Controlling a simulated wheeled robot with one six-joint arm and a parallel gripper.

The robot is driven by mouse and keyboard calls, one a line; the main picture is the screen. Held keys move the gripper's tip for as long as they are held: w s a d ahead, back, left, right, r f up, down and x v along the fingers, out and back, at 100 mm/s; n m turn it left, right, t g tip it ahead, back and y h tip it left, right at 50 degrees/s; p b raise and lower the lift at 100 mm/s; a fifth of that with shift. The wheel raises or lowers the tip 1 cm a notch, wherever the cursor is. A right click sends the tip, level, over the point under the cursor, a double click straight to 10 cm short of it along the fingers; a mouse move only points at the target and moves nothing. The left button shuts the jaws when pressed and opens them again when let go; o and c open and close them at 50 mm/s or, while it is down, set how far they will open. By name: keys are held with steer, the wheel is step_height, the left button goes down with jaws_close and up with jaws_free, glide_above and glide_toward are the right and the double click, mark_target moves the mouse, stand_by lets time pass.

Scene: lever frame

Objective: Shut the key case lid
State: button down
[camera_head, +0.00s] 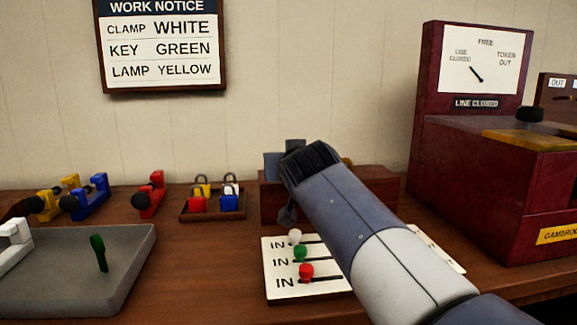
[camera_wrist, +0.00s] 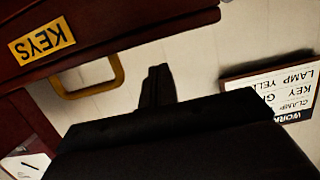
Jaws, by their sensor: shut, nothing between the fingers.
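The key case (camera_head: 381,184) is a dark red-brown box on the table behind my arm. Its yellow KEYS label (camera_wrist: 42,40) shows upside down in the wrist view, with a yellow loop handle (camera_wrist: 91,79) beside its edge. A small piece of yellow (camera_head: 347,161) also shows at the case's top in the head view. My arm hides the middle of the case, and I cannot tell how far the lid stands open. My gripper (camera_wrist: 158,86) is shut and empty, close to the case and apart from the loop handle in the wrist view.
A white panel (camera_head: 275,268) with white, green and red knobs lies in front of the case. A tray of padlocks (camera_head: 212,216) stands left. A large dark red token instrument (camera_head: 478,190) stands right. A grey tray (camera_head: 60,280) is at the front left.

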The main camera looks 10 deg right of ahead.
steer(key=shift+s+f+b, duration=0.7)
steer(key=shift+s+f, duration=0.1)
steer(key=shift+s, duration=0.1)
